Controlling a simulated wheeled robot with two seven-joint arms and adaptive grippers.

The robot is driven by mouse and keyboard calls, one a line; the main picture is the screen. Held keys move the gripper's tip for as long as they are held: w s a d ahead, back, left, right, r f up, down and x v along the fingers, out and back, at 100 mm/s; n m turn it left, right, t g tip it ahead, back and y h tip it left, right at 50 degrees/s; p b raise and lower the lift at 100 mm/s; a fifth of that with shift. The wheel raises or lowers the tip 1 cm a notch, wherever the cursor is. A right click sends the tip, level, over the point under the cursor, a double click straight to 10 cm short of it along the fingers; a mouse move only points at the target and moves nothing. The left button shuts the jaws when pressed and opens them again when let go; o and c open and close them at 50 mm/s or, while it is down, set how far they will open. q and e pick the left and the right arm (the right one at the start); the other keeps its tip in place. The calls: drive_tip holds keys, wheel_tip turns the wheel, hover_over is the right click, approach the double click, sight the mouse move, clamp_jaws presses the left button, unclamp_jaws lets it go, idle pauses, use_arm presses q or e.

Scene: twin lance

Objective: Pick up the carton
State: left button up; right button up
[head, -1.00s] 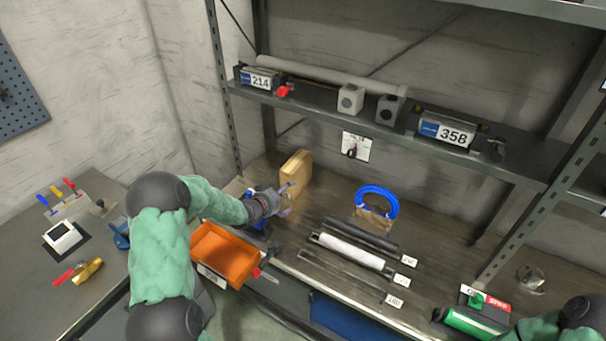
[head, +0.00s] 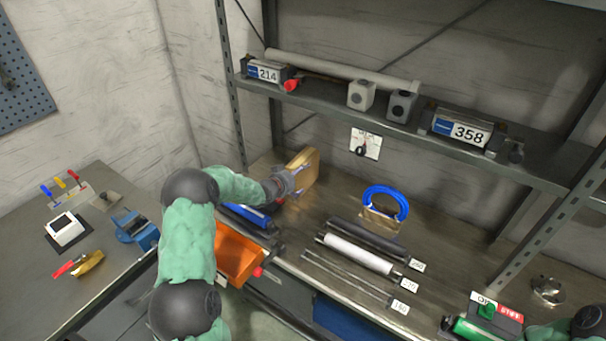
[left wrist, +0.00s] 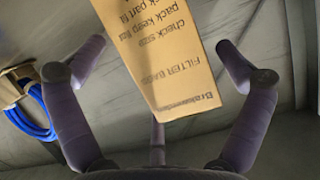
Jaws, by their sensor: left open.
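The carton (head: 305,172) is a tan box standing at the back left of the workbench, and it looks slightly tilted in the head view. My left gripper (head: 292,178) is open at its front side. In the left wrist view the carton (left wrist: 160,60) shows printed text and hangs into the space between the spread fingers of the left gripper (left wrist: 158,75). Gaps show between the carton and the fingers, so no firm hold is visible.
An orange bin (head: 238,255) is below my left forearm. A blue ring (head: 386,203) and several rods and rollers (head: 358,253) lie to the right. A shelf (head: 330,107) with labelled units runs above the bench.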

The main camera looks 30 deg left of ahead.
use_arm(q)
drive_tip(key=shift+x, duration=1.7)
drive_tip(key=shift+a+f, duration=0.1)
drive_tip(key=shift+f, duration=0.05)
drive_tip(key=shift+c, duration=0.3)
drive_tip(key=c, duration=1.3)
drive_tip(key=shift+r, duration=0.2)
